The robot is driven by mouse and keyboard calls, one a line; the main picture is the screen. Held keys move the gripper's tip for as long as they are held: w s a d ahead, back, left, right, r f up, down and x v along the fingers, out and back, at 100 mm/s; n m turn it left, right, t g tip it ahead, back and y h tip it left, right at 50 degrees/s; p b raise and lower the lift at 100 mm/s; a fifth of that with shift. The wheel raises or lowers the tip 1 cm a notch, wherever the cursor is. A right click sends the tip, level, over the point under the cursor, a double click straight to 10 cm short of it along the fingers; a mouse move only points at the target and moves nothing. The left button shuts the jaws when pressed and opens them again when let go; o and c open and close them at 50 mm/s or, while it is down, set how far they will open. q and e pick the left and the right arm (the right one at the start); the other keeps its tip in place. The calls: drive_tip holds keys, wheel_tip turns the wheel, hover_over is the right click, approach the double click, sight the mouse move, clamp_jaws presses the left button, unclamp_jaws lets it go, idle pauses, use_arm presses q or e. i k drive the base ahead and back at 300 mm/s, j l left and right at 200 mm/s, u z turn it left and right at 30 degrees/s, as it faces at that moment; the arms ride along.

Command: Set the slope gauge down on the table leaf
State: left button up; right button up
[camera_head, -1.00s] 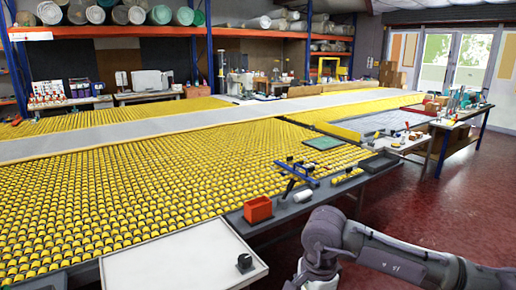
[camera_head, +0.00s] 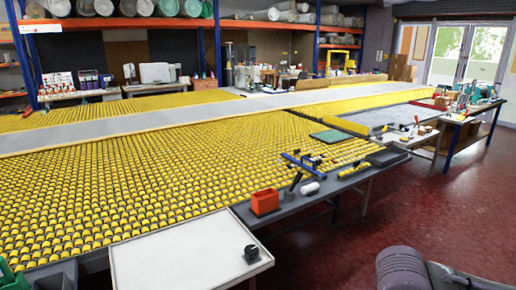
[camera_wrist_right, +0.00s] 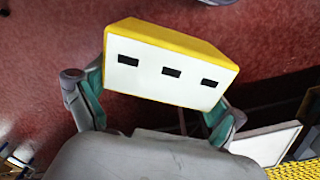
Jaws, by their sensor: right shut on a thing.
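The slope gauge (camera_wrist_right: 172,65) is a block with a yellow top and a white face bearing three dark rectangular slots. My right gripper (camera_wrist_right: 155,95) is shut on it, with a teal-padded finger at each side, in the right wrist view. The gauge is held above the red floor. The table leaf looks to be the white panel with a pale rim (camera_head: 190,255) at the bottom of the head view; a white panel edge (camera_wrist_right: 268,143) also shows low right in the wrist view.
A black knob (camera_head: 251,253) sits at the leaf's right corner; the rest of its visible top is bare. An orange bin (camera_head: 265,202), a blue tool (camera_head: 303,161) and a white roll (camera_head: 310,188) lie along the yellow roller table's edge (camera_head: 130,180). A green object (camera_head: 10,277) shows lower left.

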sight(207, 244)
drive_tip(key=i+u, duration=0.7)
drive_tip(key=i, duration=0.15)
drive_tip(key=i+l+u, duration=0.2)
drive_tip(key=i+u, duration=0.15)
drive_tip(key=i, duration=0.05)
